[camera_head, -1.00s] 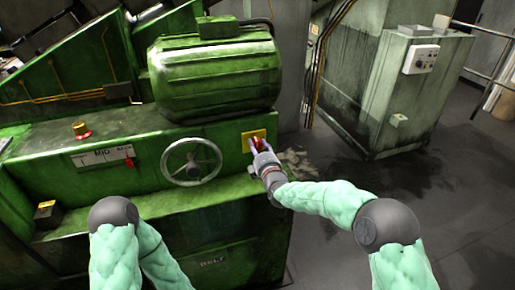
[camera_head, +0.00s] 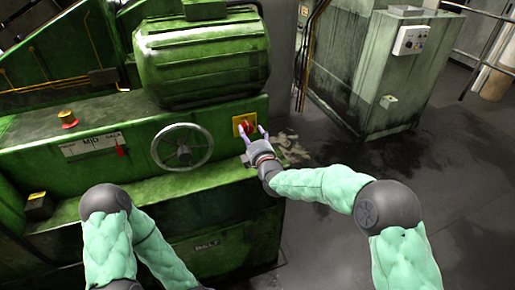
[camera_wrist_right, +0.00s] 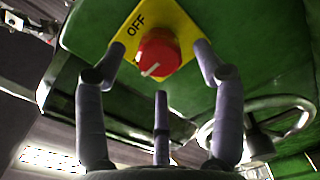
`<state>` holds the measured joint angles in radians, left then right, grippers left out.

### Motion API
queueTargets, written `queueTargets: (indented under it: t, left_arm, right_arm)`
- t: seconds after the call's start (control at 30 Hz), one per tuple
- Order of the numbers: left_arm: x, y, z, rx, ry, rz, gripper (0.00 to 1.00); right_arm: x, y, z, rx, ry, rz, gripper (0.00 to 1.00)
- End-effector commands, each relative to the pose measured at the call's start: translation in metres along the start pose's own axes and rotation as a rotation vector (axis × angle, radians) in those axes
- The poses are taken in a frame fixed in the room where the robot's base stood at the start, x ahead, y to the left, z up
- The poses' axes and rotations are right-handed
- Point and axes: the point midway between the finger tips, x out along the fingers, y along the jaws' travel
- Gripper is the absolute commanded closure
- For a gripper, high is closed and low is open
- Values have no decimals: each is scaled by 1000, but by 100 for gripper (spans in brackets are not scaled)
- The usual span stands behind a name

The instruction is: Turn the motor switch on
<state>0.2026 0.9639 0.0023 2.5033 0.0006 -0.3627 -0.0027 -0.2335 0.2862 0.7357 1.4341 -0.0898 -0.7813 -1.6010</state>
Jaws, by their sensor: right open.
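The motor switch is a round red knob (camera_head: 247,126) on a yellow plate (camera_head: 237,122), at the right end of the green machine's front. In the right wrist view the knob (camera_wrist_right: 158,50) faces me, with the word OFF on the plate (camera_wrist_right: 184,22) and a white mark at the knob's lower edge. My right gripper (camera_head: 252,133) is open in front of the knob. Its fingers (camera_wrist_right: 159,62) are spread to either side of the knob, with a gap, and a third finger is below it. My left arm shows at lower left; its gripper is out of view.
A handwheel (camera_head: 182,147) is left of the switch, and a green motor housing (camera_head: 202,60) is above. A red-topped button (camera_head: 68,118) is further left. A grey-green cabinet (camera_head: 375,75) stands behind at right. The floor at right is open.

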Motion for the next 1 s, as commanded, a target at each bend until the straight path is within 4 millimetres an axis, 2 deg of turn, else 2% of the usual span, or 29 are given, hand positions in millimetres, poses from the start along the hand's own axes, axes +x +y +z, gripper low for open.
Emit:
queueTargets:
  t: [0.3,0.5,0.7,1.0]
  left_arm:
    - [0,0,0,0,0,0,37]
    - [0,0,0,0,0,0,37]
    - [0,0,0,0,0,0,37]
    - [0,0,0,0,0,0,37]
  right_arm:
    - [-53,2,0,-1,0,2,31]
    - [-79,1,0,-1,0,2,31]
    - [-91,0,0,-1,0,1,31]
    - [-93,0,0,-1,1,1,31]
